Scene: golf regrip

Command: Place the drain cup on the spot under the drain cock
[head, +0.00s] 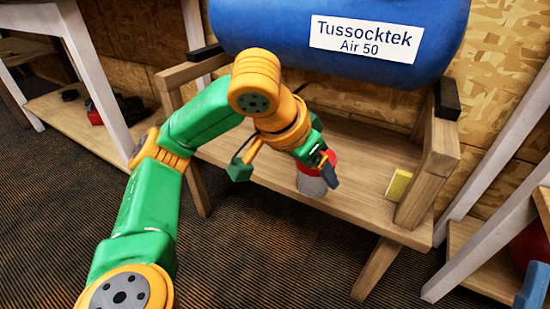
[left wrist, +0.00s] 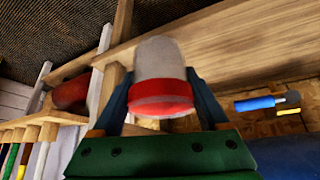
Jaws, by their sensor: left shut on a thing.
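The drain cup is a pale grey cup with a red band (head: 311,184). My left gripper (head: 326,168) is shut on it, and the cup appears in front of the wooden shelf's front part. In the left wrist view the cup (left wrist: 160,65) sits between the two dark blue fingers (left wrist: 160,108), its red band nearest the gripper. I cannot tell whether the cup touches the shelf. The drain cock and the spot are not clearly seen in the head view. A blue piece with a metal end (left wrist: 262,102) in the left wrist view may be the cock.
A blue tank (head: 340,35) labelled "Tussocktek Air 50" lies across the wooden stand (head: 365,165). A yellow block (head: 398,186) stands on the shelf's right part. White-legged benches flank the stand. A blue piece (head: 532,285) at the right edge may be my right gripper.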

